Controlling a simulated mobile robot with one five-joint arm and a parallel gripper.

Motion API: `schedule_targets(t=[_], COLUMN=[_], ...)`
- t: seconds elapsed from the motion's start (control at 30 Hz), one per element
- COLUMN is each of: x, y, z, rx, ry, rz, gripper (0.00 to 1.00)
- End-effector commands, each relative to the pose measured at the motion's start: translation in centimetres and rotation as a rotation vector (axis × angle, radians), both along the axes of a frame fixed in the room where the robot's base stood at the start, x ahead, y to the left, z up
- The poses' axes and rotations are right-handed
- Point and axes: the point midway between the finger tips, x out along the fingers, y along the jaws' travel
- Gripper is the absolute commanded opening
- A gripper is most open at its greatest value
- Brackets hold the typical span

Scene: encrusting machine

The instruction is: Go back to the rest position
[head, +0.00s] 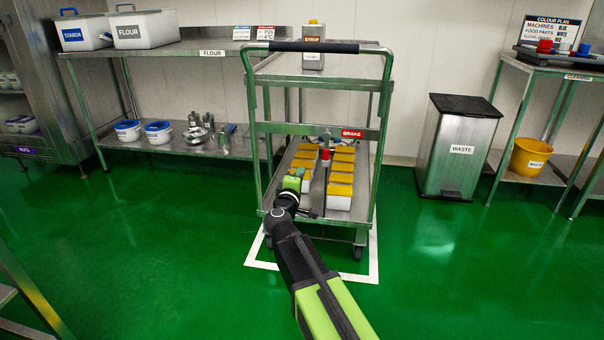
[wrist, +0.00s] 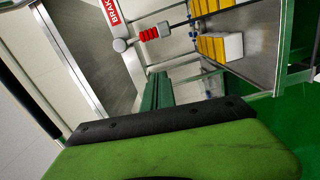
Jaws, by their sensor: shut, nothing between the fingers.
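My gripper (head: 299,173) is in the middle of the head view, at the front left of the steel trolley (head: 282,215). It is at the end of my outstretched green and black arm, shut and empty. It is left of the brake lever's red grip (head: 325,155) and appears apart from it. The red grip also shows in the wrist view (wrist: 149,33), beyond the gripper's green body. I cannot tell how far my gripper is from the trolley's lower deck.
White tubs with yellow tops (head: 340,190) stand on the lower deck. A white floor outline (head: 370,277) surrounds the trolley. A steel shelf (head: 200,50) stands left; a waste bin (head: 457,150) and side table (head: 550,68) stand right. Green floor is clear between trolley and bin.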

Motion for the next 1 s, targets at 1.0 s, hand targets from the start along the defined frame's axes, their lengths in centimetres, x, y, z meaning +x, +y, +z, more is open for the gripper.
schedule_targets(t=[1.0], x=[-24.7], y=[-24.1], z=[-10.4], rx=[1.199], ry=[0.932], rz=[-0.972], gripper=[0.0])
